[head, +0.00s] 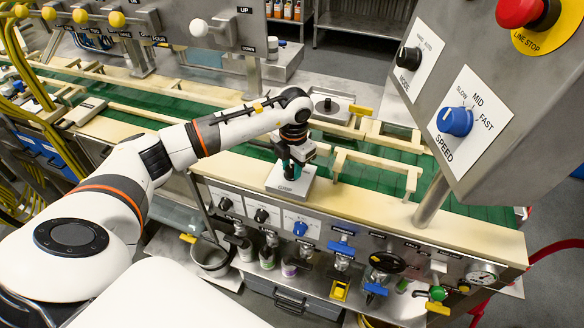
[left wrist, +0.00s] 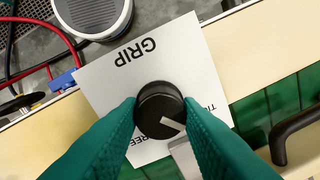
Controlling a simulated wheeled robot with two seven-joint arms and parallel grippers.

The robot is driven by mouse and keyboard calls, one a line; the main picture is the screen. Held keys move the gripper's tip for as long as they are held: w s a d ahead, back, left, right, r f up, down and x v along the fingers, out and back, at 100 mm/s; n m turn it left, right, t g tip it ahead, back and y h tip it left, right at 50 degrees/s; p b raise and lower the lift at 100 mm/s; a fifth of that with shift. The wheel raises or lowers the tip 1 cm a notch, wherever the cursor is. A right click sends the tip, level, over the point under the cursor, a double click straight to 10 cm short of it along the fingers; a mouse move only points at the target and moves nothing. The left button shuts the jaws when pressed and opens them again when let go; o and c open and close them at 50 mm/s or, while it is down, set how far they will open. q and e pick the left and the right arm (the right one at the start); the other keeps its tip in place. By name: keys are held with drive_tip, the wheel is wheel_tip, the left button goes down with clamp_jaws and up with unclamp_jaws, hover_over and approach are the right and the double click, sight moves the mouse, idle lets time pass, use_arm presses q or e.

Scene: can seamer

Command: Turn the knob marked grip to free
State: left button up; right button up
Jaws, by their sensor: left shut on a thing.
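The knob marked grip is a round black knob (left wrist: 160,103) with a pale pointer line, on a white plate (left wrist: 100,75) lettered GRIP. In the left wrist view the lettering is upside down. The pointer line points to the lower right in that view, between these two words. My left gripper (left wrist: 160,112) is shut on the knob, one green finger on each side. In the head view the left gripper (head: 289,171) hides the knob over the plate (head: 303,187).
A front panel below carries black knobs (head: 262,216), a blue knob (head: 300,228) and several valves. A control box at right has a blue SPEED knob (head: 456,121) and a red stop button (head: 520,12). Rails and a green conveyor (head: 370,177) lie behind the plate.

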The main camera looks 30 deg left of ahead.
use_arm(q)
drive_tip(key=m+b, duration=0.5)
drive_tip(key=shift+f, duration=0.15)
drive_tip(key=m+b, duration=0.3)
drive_tip(key=shift+m+t, duration=0.3)
drive_tip(key=shift+m, duration=0.1)
drive_tip(key=m+b, duration=0.3)
drive_tip(key=m, duration=0.1)
drive_tip(key=shift+r+m+b, duration=0.25)
drive_tip(key=shift+m+b, duration=0.8)
drive_tip(key=shift+m, duration=1.05)
drive_tip(key=o, duration=1)
drive_tip(key=shift+c, duration=0.2)
